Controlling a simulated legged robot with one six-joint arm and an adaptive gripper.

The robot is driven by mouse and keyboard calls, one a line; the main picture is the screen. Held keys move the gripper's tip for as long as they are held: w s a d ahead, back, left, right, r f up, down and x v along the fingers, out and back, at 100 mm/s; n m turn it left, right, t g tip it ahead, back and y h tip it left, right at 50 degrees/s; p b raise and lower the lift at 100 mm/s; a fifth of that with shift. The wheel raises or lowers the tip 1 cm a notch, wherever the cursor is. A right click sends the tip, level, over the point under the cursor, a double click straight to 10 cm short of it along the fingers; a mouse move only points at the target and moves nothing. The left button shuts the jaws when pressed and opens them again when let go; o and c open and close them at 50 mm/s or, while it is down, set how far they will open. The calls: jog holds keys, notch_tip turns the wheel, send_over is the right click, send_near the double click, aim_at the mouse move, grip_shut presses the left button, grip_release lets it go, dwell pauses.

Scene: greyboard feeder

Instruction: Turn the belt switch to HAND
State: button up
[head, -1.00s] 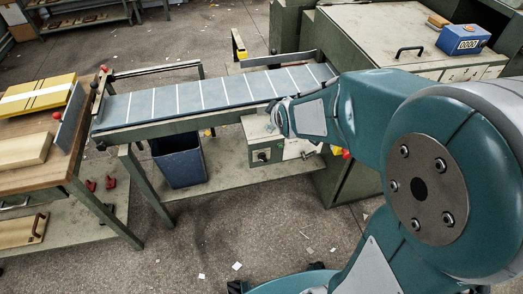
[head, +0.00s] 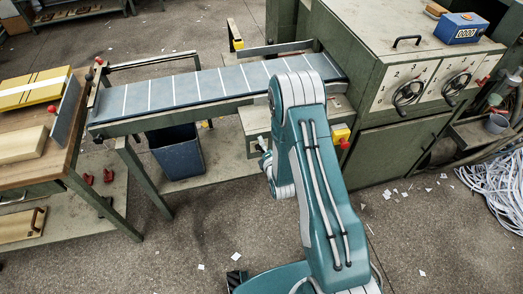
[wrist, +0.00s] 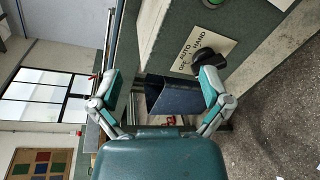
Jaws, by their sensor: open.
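The belt switch (wrist: 207,58) is a black knob on a pale plate (wrist: 184,58) lettered AUTO and HAND, fixed to a grey-green box; the wrist view shows it sideways. I cannot tell which word the knob points to. My gripper (wrist: 160,80) is open and empty. In the wrist view the knob appears just beyond the right finger's tip, not between the fingers; I cannot tell whether they touch. In the head view my arm hides part of the switch box (head: 254,118) below the belt (head: 200,88), and the knob cannot be made out.
A dark blue bin (head: 178,152) stands under the belt, left of the box. A yellow box with a red button (head: 341,134) is right of my arm. A green cabinet (head: 390,150) with handwheels stands at the right. The floor in front is mostly clear, with paper scraps.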

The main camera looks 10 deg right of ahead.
aim_at(262, 151)
jog(key=s+f+n+t, duration=0.2)
jog(key=s+f+n, duration=0.2)
jog(key=s+f, duration=0.35)
jog(key=w, duration=1.1)
jog(key=shift+w+a+f, duration=0.15)
jog(key=shift+w+a, duration=0.05)
jog(key=shift+w, duration=0.1)
jog(key=c, duration=1.2)
